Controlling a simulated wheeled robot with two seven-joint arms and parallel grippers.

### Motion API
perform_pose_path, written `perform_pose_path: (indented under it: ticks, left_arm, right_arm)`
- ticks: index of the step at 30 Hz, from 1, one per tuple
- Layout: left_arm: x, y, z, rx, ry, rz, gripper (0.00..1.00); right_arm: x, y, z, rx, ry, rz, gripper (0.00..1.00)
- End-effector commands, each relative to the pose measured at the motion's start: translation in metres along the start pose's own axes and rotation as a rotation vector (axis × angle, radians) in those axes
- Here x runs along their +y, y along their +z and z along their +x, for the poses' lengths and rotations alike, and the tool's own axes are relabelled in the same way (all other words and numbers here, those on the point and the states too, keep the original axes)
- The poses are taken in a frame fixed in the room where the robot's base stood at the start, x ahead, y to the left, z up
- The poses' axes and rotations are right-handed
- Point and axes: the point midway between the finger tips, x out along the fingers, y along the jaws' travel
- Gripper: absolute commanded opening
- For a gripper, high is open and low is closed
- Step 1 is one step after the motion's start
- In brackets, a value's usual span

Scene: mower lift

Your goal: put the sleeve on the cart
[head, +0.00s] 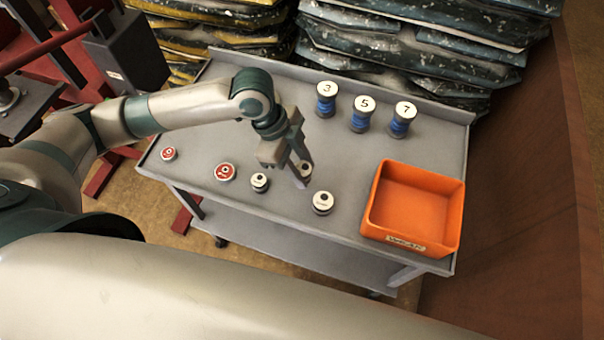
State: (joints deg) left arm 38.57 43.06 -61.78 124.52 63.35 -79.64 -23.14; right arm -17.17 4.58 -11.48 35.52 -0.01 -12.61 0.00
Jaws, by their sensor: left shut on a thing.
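The grey cart (233,123) stands in front of me. My left gripper (302,176) is over the front middle of its top, pointing down. It is shut on a small piece with a white top and dark hole (306,168), which may be the sleeve. The fingers partly hide this piece, and I cannot tell whether it touches the cart top. Two similar white-topped pieces stand on the cart, one left of the gripper (260,182) and one right of it (323,202). My right gripper is not in view.
An orange bin (415,205) sits on the cart's right end and looks empty. Blue spools numbered 3 (326,99), 5 (362,114) and 7 (403,119) stand at the back. Two red-topped pieces (169,154) (225,173) stand at left. Stacked sacks (400,50) are behind.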

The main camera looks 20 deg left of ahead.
Motion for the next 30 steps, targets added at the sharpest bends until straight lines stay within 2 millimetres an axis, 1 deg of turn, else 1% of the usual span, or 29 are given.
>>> perform_pose_path:
  ticks: [10, 13, 18, 21, 30]
  left_arm:
    - [0.0, 0.0, 0.001, 0.001, 0.0, 0.001, 0.0]
    - [0.001, 0.003, 0.008, 0.002, 0.003, -0.001, 0.0]
    - [0.001, 0.01, 0.026, 0.001, 0.003, -0.002, 0.0]
    - [0.0, 0.014, 0.034, 0.001, 0.0, 0.001, 0.0]
    - [0.0, 0.015, 0.037, 0.001, -0.001, 0.002, 0.0]
  right_arm:
    - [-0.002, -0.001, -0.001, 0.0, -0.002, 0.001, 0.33]
    - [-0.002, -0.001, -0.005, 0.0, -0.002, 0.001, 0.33]
    - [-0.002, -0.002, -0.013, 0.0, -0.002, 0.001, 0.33]
    - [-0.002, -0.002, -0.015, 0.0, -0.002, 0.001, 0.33]
    - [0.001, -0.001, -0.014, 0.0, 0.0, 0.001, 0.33]
